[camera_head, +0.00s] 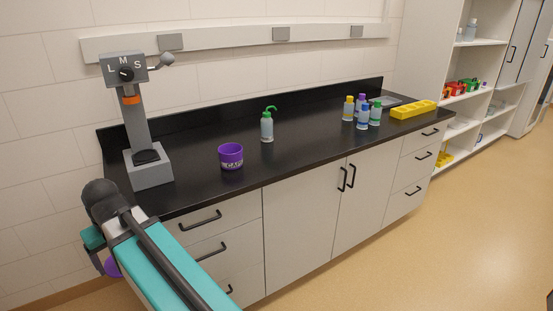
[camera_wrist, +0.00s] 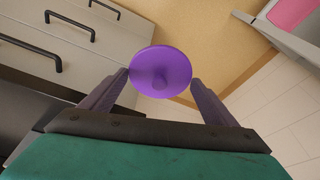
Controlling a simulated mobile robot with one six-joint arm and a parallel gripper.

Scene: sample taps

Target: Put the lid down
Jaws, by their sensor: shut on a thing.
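The lid (camera_wrist: 160,66) is a purple disc with a small knob, held between the fingertips in the wrist view. In the head view only a purple edge of it (camera_head: 112,267) shows below my arm at the lower left. My gripper (camera_wrist: 160,80) is shut on the lid, off the front of the counter, with floor and drawer fronts behind it. A purple cup (camera_head: 231,157) with lettering stands upright and open-topped on the black counter (camera_head: 300,130). The fingertips are hidden in the head view.
A grey dispenser stand (camera_head: 150,170) marked L, M, S is at the counter's left end. A green-topped bottle (camera_head: 267,127) stands behind the cup. Several small bottles (camera_head: 363,124) and a yellow rack (camera_head: 413,109) are at the right. The counter in front of these bottles is clear.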

